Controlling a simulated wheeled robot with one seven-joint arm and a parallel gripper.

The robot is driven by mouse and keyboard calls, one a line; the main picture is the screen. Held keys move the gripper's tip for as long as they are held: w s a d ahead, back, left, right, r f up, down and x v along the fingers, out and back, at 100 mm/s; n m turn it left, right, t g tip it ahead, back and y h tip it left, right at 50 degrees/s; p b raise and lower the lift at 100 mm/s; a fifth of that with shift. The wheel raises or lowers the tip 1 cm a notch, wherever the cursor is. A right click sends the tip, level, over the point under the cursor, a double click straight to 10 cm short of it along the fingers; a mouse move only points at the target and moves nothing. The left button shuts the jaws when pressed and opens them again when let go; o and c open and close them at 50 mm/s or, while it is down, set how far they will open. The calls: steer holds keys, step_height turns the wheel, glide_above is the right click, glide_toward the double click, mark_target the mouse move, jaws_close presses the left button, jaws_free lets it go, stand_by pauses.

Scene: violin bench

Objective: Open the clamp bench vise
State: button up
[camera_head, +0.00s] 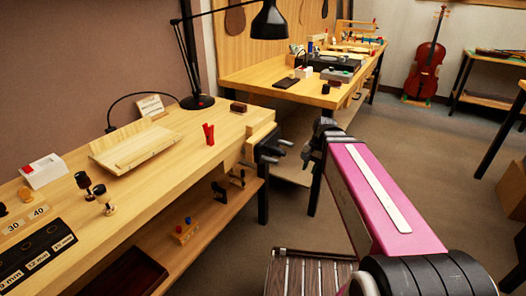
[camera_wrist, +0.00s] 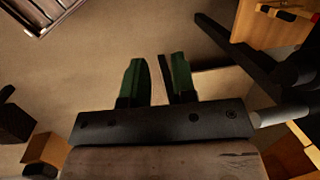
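The clamp bench vise (camera_head: 268,146) is fixed at the right end of the near workbench, with a pale wooden jaw and a black metal body and handle. Whether its jaws are apart is too small to tell. My gripper (camera_head: 312,150) is just right of the vise, in front of the bench end; contact cannot be made out. In the wrist view, my gripper (camera_wrist: 159,75) has its two dark green fingers apart with nothing between them. Black bars, seemingly parts of the vise (camera_wrist: 240,50), lie to the right of the fingers.
The near workbench (camera_head: 180,135) carries a black lamp (camera_head: 197,101), a wooden stand (camera_head: 133,146) and small tools. A lower shelf (camera_head: 215,210) runs below it. A second workbench (camera_head: 230,75) stands behind.

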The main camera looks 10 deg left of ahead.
mark_target(270, 149)
steer(key=s+a+r+m+g+y, duration=0.2)
steer(key=a+r, duration=1.2)
steer(key=r, duration=0.4)
steer(key=x, duration=1.1)
steer(key=shift+d, duration=0.1)
jaws_close()
